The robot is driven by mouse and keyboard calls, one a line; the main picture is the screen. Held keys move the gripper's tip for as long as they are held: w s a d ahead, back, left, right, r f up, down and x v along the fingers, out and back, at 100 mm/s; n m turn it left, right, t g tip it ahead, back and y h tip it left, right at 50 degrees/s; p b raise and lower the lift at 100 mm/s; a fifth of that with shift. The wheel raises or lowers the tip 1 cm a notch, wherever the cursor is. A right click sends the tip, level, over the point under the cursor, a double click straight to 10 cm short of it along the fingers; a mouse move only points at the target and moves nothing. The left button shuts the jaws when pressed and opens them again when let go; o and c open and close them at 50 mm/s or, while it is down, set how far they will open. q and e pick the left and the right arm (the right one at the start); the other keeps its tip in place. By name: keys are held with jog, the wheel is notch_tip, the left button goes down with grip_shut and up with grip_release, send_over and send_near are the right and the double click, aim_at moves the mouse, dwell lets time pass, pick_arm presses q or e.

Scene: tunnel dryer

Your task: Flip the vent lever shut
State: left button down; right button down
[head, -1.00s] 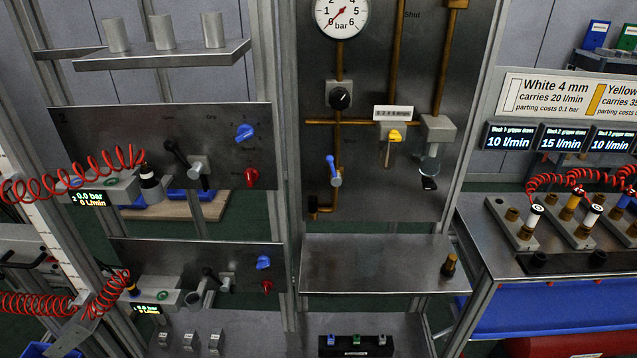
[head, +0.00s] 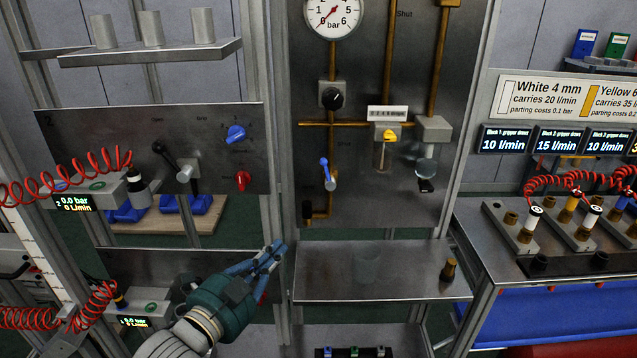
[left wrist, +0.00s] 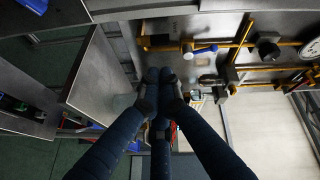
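A blue-handled lever (head: 325,170) sits on a brass pipe, low on the middle steel panel, beside a faint "Shut" label. Its handle points up, leaning slightly left from its pale hub. It also shows in the left wrist view (left wrist: 203,50), beyond the fingertips. I cannot read any label that names it as the vent lever. My left gripper (head: 276,252) is below and left of this lever, apart from it. In the left wrist view its fingertips (left wrist: 159,76) are together with nothing visible between them. My right gripper is in neither view.
A round pressure gauge (head: 333,14) reads near zero, above a black knob (head: 332,96). A yellow valve (head: 388,135) is right of the lever. A steel shelf (head: 380,285) juts out below the panel.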

pick_arm(q)
notch_tip(320, 180, up, 7)
jog(key=w+d+m+h, duration=0.1)
jog(key=w+m+h, duration=0.1)
jog(key=m+h, duration=0.15)
jog(key=p, duration=0.4)
send_near(326, 172)
jog(key=shift+t+y, duration=0.35)
jog(key=shift+t, duration=0.05)
jog(key=x, duration=0.6)
jog(key=shift+d+f, duration=0.2)
jog(key=shift+f, duration=0.1)
jog(key=shift+w+d, duration=0.25)
jog(key=shift+w, duration=0.1)
jog(key=shift+w+d+r+m+p, duration=0.1)
jog(key=shift+r+m+p, duration=0.15)
jog(key=shift+m+p, duration=0.1)
jog(key=m+p, duration=0.1)
jog(key=p, duration=0.1)
jog(key=m+g+p, duration=0.1)
jog(key=p, duration=0.1)
jog(key=shift+d+r+m+g+y, duration=0.3)
jog(key=shift+d+r, duration=0.05)
jog(key=shift+d, duration=0.05)
